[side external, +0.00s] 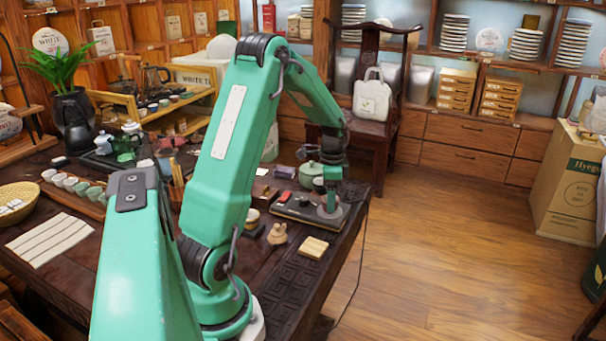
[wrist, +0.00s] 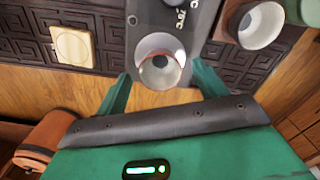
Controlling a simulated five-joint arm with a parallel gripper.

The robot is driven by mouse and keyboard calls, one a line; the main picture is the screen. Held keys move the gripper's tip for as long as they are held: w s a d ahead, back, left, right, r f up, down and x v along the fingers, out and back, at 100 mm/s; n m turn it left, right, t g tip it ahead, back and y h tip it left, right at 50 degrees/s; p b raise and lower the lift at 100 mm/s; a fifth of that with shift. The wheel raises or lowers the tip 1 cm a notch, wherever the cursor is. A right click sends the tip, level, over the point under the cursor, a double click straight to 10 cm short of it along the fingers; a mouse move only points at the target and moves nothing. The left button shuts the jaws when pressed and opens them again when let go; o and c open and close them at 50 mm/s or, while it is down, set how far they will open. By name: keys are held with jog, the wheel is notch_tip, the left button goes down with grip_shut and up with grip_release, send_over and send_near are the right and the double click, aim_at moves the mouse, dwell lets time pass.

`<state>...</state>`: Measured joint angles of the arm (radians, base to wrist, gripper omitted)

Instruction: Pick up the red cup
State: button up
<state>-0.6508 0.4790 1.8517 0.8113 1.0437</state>
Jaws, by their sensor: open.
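In the side view, my gripper (side external: 330,205) is low over the right end of the tray (side external: 300,211). The cup is not clear there. A small red object (side external: 284,197) lies on the tray to its left.
A second cup (wrist: 258,25), white inside with a reddish-brown outside, stands to the right in the wrist view. A green teapot (side external: 311,173) is behind the tray. A pale square block (side external: 314,247) lies near the table's front edge.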

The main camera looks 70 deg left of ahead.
jog(key=shift+f, duration=1.2)
jog(key=c, duration=1.1)
jog(key=shift+r, duration=0.2)
jog(key=shift+r, duration=0.55)
jog(key=r, duration=0.1)
jog(key=d+r, duration=0.1)
jog(key=r, duration=0.1)
jog(key=shift+w+r, duration=0.1)
jog(key=d+r, duration=0.2)
jog(key=d, duration=0.1)
jog(key=d+r, duration=0.2)
jog(key=d, duration=0.2)
jog(key=w+d+r, duration=0.1)
jog(key=d+r, duration=0.1)
jog(key=d, duration=0.1)
jog(key=shift+d+r, duration=0.15)
jog(key=shift+d, duration=0.15)
